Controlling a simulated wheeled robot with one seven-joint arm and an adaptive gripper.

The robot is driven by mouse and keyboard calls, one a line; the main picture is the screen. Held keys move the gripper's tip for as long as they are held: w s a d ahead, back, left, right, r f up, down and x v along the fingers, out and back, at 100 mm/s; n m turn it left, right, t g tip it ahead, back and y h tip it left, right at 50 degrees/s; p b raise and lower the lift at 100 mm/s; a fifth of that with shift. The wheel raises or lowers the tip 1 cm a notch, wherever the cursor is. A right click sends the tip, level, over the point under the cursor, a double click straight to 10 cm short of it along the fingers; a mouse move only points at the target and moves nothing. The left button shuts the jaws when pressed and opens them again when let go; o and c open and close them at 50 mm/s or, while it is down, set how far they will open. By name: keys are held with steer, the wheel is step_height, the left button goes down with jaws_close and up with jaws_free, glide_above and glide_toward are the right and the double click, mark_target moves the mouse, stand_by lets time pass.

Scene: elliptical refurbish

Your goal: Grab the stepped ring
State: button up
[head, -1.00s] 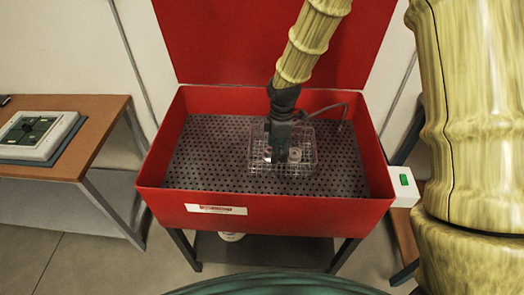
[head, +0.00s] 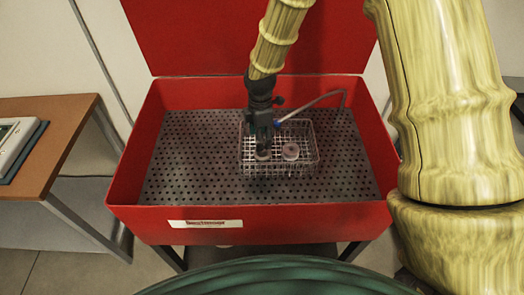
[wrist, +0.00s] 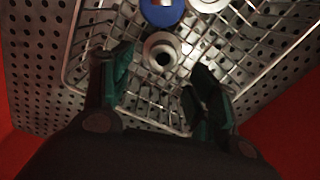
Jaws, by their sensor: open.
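A pale grey ring with a dark hole and a stepped rim, seemingly the stepped ring (wrist: 163,50), lies in the wire basket (wrist: 85,70) in the wrist view. My gripper (wrist: 163,64) is open, with a dark green finger on either side of the ring's near side; contact cannot be told. In the head view my gripper (head: 263,148) points down into the left part of the basket (head: 308,170). A pale round piece (head: 263,156) shows at its fingertips. A second pale ring (head: 290,151) lies to the right in the basket.
The basket stands on the perforated floor (head: 190,150) of a red basin (head: 290,214). In the wrist view a blue round piece (wrist: 162,12) and another pale ring (wrist: 208,3) lie beyond the ring.

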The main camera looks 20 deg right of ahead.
mark_target(264, 156)
steer(key=shift+s+d+f, duration=0.15)
steer(key=shift+f, duration=0.6)
steer(key=shift+d+f+p, duration=0.2)
steer(key=shift+f+p, duration=0.6)
steer(key=shift+f, duration=1.45)
steer(key=c, duration=1.3)
steer(key=shift+r, duration=0.1)
